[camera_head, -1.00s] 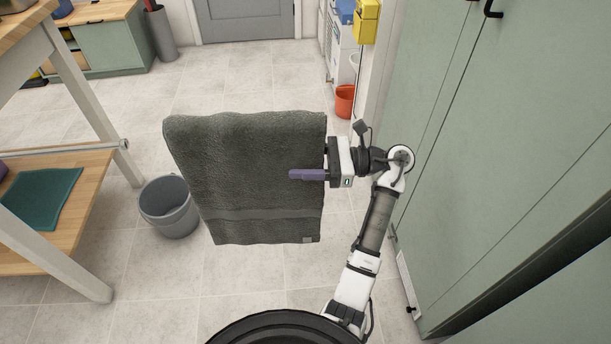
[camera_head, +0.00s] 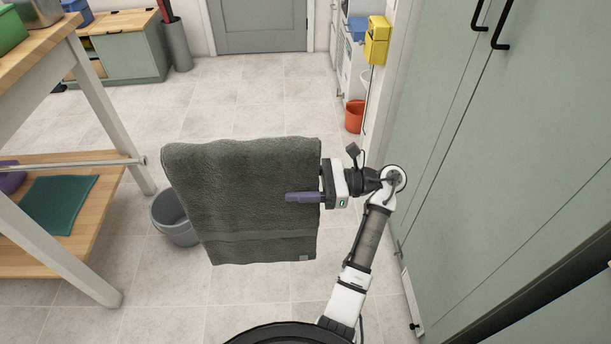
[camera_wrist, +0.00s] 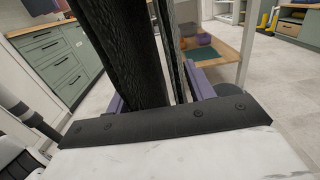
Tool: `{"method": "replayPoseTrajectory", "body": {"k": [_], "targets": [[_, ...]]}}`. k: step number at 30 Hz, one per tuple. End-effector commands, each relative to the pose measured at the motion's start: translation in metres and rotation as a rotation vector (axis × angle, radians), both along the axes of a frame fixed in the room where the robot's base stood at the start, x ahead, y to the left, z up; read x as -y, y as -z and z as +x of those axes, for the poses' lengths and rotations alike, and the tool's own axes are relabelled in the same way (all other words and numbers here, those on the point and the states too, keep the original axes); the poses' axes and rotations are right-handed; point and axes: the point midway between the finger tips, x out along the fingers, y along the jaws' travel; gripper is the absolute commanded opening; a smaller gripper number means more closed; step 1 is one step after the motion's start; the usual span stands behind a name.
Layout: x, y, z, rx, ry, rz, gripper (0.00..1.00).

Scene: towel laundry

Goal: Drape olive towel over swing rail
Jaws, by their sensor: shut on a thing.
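The olive towel (camera_head: 240,205), dark grey-green, hangs folded from my gripper (camera_head: 303,197) in the middle of the head view, clear of the floor. My gripper is shut on the towel's right edge, one purple finger showing in front of it. In the wrist view the towel (camera_wrist: 130,55) hangs as dark layers between the purple fingers (camera_wrist: 160,92). A metal rail (camera_head: 85,164) sticks out at the left along the wooden table, its free end towards the towel. A gap lies between the rail's end and the towel.
A grey bucket (camera_head: 172,222) stands on the floor behind the towel's left side. The table's white leg (camera_head: 108,112) is at left. A teal cloth (camera_head: 58,204) lies on its lower shelf. Green cabinets (camera_head: 480,200) stand close on the right. Open tiled floor lies beyond the towel.

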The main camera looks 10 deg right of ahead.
Motion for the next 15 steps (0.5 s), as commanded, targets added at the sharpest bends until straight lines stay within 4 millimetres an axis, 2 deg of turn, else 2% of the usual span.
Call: {"method": "replayPoseTrajectory", "body": {"k": [1,15], "targets": [[-0.003,-0.006,0.000,0.001,-0.001,0.005,0.00],[-0.029,-0.006,0.002,0.001,-0.002,0.003,0.00]]}}
